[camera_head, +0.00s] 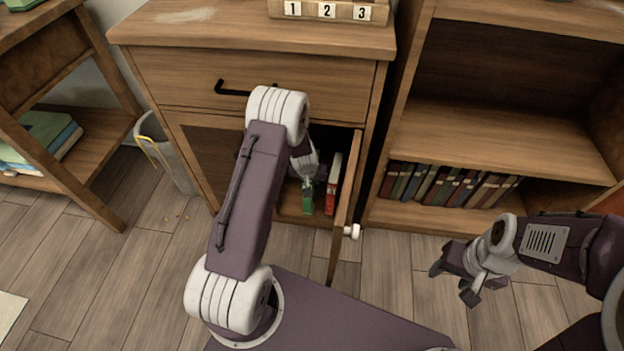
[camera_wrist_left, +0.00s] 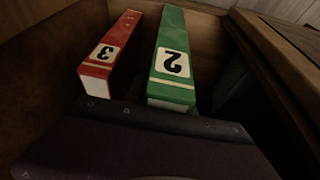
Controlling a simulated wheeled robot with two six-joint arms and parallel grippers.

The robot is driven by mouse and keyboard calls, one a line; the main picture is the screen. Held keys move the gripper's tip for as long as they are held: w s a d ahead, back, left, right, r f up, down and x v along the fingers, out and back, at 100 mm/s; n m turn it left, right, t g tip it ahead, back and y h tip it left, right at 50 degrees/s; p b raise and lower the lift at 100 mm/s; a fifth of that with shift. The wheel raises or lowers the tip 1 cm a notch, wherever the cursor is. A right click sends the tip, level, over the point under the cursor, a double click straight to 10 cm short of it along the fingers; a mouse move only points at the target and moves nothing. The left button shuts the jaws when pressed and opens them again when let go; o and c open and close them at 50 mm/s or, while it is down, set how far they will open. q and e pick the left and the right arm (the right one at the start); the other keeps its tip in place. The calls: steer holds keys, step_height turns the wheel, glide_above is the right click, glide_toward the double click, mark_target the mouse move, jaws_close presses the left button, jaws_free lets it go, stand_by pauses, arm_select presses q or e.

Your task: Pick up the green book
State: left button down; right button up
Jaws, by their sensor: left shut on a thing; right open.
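In the left wrist view the green book (camera_wrist_left: 171,62) rises right in front of my gripper's dark body. My left gripper (camera_head: 307,180) reaches into the compartment and is shut on the green book; its fingertips are partly hidden. My right gripper (camera_head: 451,284) is open and empty above the floor.
The cabinet door (camera_head: 345,205) stands open close to the red book's right. A closed drawer (camera_head: 230,80) is above. A bookshelf (camera_head: 560,150) with several books is at right. A bin (camera_head: 165,150) stands left of the cabinet. A numbered wooden holder (camera_head: 328,10) sits on top.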

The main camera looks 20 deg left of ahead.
step_height(320, 180, down, 7)
steer(key=b, duration=0.5)
arm_select(q)
steer(key=s+d+p, duration=0.3)
steer(key=s+p, duration=0.4)
steer(key=s, duration=0.9)
steer(key=shift+s+f+p, duration=0.15)
steer(key=shift+s+p, duration=0.05)
steer(key=shift+p, duration=0.2)
arm_select(e)
step_height(320, 180, up, 8)
steer(key=shift+r, duration=0.2)
arm_select(q)
steer(key=shift+d, duration=0.1)
